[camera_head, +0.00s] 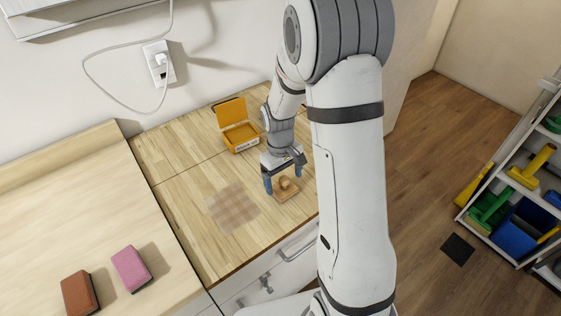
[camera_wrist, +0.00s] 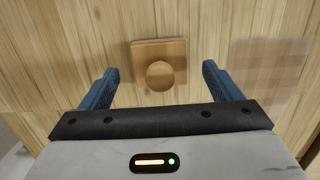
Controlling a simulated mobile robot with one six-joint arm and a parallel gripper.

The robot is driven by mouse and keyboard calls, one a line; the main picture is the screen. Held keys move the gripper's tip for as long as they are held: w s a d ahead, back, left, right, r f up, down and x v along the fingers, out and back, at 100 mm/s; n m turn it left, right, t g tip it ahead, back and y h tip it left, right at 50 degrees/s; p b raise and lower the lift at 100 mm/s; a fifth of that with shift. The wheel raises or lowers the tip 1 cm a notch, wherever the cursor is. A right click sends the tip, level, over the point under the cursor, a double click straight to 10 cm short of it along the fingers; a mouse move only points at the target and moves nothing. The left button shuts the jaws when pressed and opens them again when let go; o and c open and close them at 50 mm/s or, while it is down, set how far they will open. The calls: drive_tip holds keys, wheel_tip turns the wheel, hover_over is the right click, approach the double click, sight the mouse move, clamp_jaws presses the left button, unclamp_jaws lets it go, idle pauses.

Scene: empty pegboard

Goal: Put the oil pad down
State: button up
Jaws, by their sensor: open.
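The likely oil pad is a small square wooden piece with a round knob (camera_head: 286,189); it rests on the wooden counter near its front edge. In the wrist view the wooden piece (camera_wrist: 174,53) lies flat ahead of my gripper, with its knob between the fingers and apart from both. My gripper (camera_head: 284,181) is open, its blue fingers on either side of the piece. The fingers also show in the wrist view (camera_wrist: 158,84), with nothing held between them.
A checkered brown patch (camera_head: 232,208) lies on the counter left of the piece. An open orange box (camera_head: 241,137) stands behind. Pink (camera_head: 131,268) and brown (camera_head: 80,292) sponges lie on the left surface. A shelf with tools (camera_head: 515,200) stands right. The counter between patch and box is clear.

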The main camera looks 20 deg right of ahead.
drive_tip(key=r, duration=0.5)
drive_tip(key=w+r+b, duration=0.1)
drive_tip(key=r, duration=0.2)
drive_tip(key=shift+a, duration=0.2)
drive_tip(key=shift+s+r, duration=0.1)
drive_tip(key=shift+r, duration=0.65)
drive_tip(key=s+r+m+t, duration=0.2)
drive_tip(key=s+r, duration=0.3)
drive_tip(key=s, duration=0.4)
drive_tip(key=s+r+m+t, duration=0.2)
drive_tip(key=s+r, duration=0.3)
drive_tip(key=s, duration=0.4)
drive_tip(key=shift+s+r+t+y, duration=0.15)
drive_tip(key=shift+s+t+y, duration=0.05)
drive_tip(key=shift+t+y, duration=0.1)
drive_tip(key=shift+w, duration=0.15)
